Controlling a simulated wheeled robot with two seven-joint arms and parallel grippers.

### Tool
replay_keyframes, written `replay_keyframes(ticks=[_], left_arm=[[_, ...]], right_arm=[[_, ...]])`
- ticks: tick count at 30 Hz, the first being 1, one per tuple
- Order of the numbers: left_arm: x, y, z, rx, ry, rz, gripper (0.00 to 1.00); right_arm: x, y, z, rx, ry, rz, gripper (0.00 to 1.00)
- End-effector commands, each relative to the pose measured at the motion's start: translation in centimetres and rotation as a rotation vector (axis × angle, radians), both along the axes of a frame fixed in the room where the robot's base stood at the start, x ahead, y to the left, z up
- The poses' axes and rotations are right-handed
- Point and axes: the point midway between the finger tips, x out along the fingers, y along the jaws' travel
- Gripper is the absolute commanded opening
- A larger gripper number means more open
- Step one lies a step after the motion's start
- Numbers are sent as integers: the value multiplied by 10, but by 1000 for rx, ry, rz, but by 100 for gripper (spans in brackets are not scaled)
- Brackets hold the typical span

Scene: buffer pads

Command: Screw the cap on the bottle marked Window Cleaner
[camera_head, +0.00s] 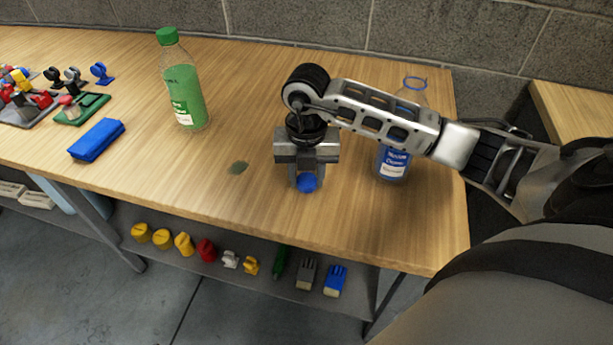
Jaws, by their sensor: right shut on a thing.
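The Window Cleaner bottle (393,165) stands upright at the right of the table, with a blue label and an open neck that shows no cap. My right arm crosses in front of its middle. My right gripper (307,178) points down over the table, left of the bottle and apart from it. It is shut on a small blue cap (307,183), which shows between the fingertips close to the table top. Whether the cap touches the table I cannot tell. My left gripper is not in view.
A green bottle with a green cap (185,90) stands at the back left of the wooden table (240,210). A blue block (97,140) and several small coloured parts lie at the far left. A shelf below holds several clamps and knobs. A block wall stands behind.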

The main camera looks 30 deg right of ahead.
Motion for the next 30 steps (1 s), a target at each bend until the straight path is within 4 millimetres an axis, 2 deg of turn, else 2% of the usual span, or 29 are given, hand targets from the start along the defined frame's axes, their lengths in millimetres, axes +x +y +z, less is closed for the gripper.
replay_keyframes(ticks=[5,10,18,24,30], left_arm=[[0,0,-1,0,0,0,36],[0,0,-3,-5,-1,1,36],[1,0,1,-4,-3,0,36],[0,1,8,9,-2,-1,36],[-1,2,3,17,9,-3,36]], right_arm=[[1,0,10,-1,-4,0,16],[1,1,34,1,-6,2,16],[-17,51,95,3,-8,8,16],[-34,96,116,-1,-4,8,16],[-44,123,127,1,-2,3,16]])
